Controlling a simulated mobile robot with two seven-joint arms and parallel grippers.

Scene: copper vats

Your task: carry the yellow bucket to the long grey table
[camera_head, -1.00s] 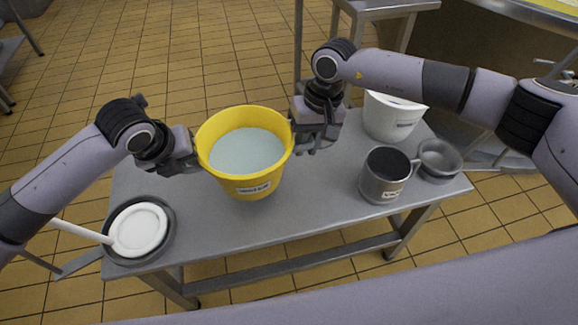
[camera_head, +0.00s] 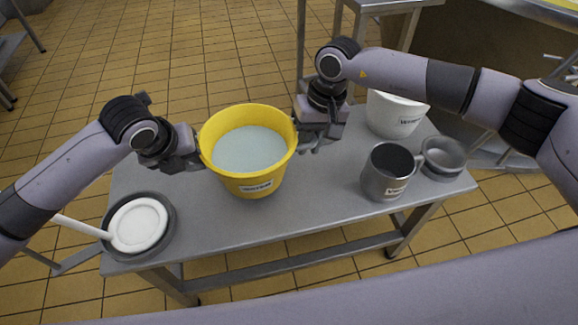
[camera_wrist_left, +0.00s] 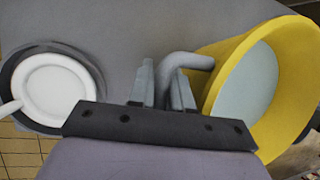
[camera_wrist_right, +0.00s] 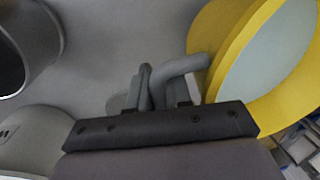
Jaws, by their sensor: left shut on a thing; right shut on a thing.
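The yellow bucket (camera_head: 255,185) holds pale liquid and has a label on its front. It is upright over the grey table (camera_head: 230,225) in front of me; I cannot tell whether its base touches the top. My left gripper (camera_head: 194,162) is shut on the bucket's left grey handle, which shows between the fingers in the left wrist view (camera_wrist_left: 188,62). My right gripper (camera_head: 303,140) is shut on the opposite handle, seen in the right wrist view (camera_wrist_right: 180,68). I cannot tell which table is the long grey one.
A dark pan with a white plate-like disc (camera_head: 138,225) lies at the table's left. A grey mug (camera_head: 385,175), a grey bowl (camera_head: 443,160) and a white labelled container (camera_head: 395,115) stand at its right. Another grey table (camera_head: 385,5) stands at the back. Tiled floor is open at the back left.

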